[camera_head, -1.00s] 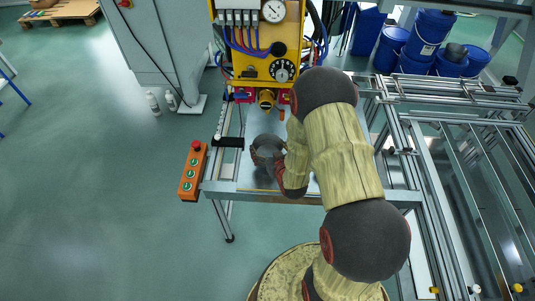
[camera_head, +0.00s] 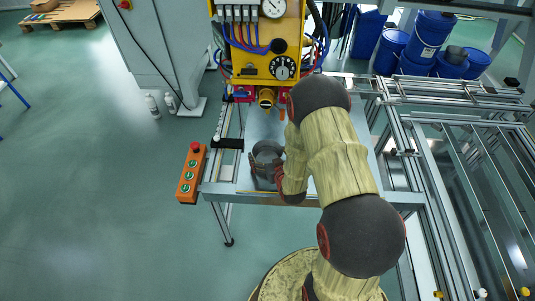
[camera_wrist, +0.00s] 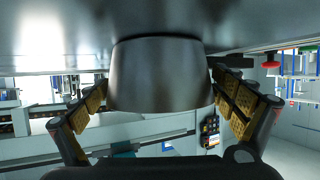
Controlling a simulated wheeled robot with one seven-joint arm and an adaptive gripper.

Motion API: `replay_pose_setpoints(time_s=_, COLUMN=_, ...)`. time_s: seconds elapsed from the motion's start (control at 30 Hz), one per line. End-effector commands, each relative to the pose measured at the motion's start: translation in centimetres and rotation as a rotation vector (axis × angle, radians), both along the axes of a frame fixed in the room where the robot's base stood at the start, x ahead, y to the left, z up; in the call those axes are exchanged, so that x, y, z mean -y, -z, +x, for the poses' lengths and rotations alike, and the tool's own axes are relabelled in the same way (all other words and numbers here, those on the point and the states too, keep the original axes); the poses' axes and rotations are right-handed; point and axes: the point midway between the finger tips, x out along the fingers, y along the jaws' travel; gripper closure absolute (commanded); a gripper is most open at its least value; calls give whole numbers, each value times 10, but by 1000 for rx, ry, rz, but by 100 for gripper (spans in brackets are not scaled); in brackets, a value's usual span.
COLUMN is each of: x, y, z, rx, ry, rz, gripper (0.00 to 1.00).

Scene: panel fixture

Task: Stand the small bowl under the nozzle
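The small bowl (camera_head: 268,150) is dark grey metal and stands upright on the metal table. In the head view it lies below the brass nozzle (camera_head: 267,97) in the picture; the exact alignment cannot be told. In the wrist view, which shows the table at the top, the bowl (camera_wrist: 160,75) fills the space between the fingers. My gripper (camera_head: 265,171) is at the near side of the bowl. In the wrist view my gripper (camera_wrist: 160,88) has its fingers spread, one on each side of the bowl, with little or no visible gap at the tips.
A yellow panel (camera_head: 262,55) with gauge, dial and hoses rises behind the table. An orange button box (camera_head: 191,172) is at the table's left corner. A black bracket (camera_head: 227,143) sits left of the bowl. Aluminium rails (camera_head: 420,150) run along the right.

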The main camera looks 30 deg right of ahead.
Motion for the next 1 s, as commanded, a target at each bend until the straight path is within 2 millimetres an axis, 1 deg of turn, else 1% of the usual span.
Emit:
replay_pose_setpoints(time_s=0.33, x=0, y=0, z=0, rx=0, ry=0, rz=0, gripper=0)
replay_pose_setpoints(time_s=0.47, x=0, y=-5, z=-2, rx=-1, ry=0, rz=0, gripper=0)
replay_pose_setpoints(time_s=0.67, x=-6, y=-20, z=-33, rx=-1, ry=1, rz=0, gripper=0)
replay_pose_setpoints(time_s=0.7, x=-8, y=-23, z=-42, rx=-2, ry=1, rz=0, gripper=0)
replay_pose_setpoints(time_s=0.9, x=-15, y=-38, z=-78, rx=-1, ry=1, rz=1, gripper=0)
replay_pose_setpoints(time_s=1.0, x=-17, y=-44, z=-92, rx=0, ry=2, rz=0, gripper=0)
